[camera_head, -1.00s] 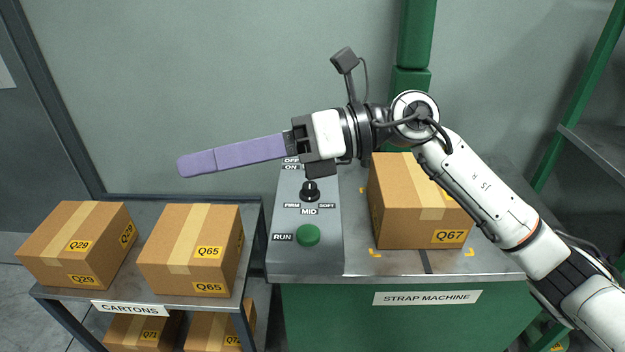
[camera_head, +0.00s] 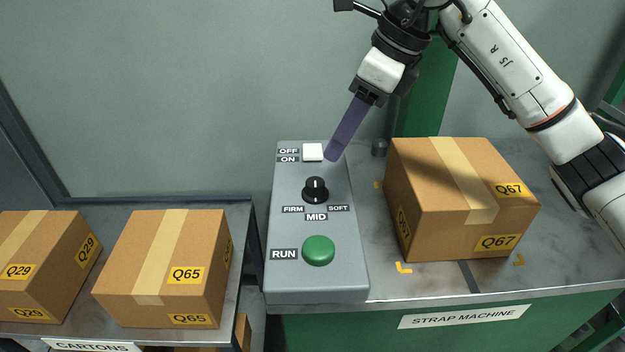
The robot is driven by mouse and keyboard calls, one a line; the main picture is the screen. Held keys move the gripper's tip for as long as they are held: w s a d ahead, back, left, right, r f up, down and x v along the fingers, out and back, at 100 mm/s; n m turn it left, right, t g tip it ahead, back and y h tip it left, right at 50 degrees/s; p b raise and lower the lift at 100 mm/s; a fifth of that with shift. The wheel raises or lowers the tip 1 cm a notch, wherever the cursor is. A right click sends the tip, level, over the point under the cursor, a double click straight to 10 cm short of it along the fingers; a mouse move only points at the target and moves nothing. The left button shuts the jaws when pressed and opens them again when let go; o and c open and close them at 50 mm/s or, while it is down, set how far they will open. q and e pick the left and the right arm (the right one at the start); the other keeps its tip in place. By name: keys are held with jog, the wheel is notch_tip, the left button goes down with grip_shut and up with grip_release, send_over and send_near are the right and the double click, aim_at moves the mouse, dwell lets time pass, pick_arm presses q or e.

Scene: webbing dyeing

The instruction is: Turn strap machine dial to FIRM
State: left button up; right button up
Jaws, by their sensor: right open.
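The dial (camera_head: 315,190) is a black knob on the grey control panel (camera_head: 290,225) of the strap machine. FIRM is lettered at its lower left, MID below it and SOFT at its lower right. A pale mark shows on the knob, but I cannot tell which setting it marks. My right gripper (camera_head: 332,154) has long purple fingers and is open. They point down and left, with the tips above and slightly right of the dial, beside the white switch. The fingers overlap in this view, so their gap is hidden. My left gripper is not in view.
The white OFF/ON switch (camera_head: 313,152) is above the dial and the green RUN button (camera_head: 318,250) below it. Carton Q67 (camera_head: 440,200) stands on the machine top to the right. Cartons Q65 (camera_head: 165,265) and Q29 (camera_head: 45,255) stand on the left shelf.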

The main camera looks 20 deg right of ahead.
aim_at(315, 181)
jog(key=b+x, duration=0.1)
jog(key=x, duration=0.8)
jog(key=shift+w+a+f, duration=0.1)
jog(key=shift+w+f, duration=0.05)
jog(key=shift+f, duration=0.25)
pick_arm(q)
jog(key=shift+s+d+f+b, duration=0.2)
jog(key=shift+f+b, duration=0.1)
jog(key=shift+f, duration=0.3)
pick_arm(e)
jog(key=shift+w+a+f, duration=0.2)
jog(key=shift+f, duration=0.4)
jog(key=c, duration=1)
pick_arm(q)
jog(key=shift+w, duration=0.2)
pick_arm(e)
jog(key=shift+c, duration=0.2)
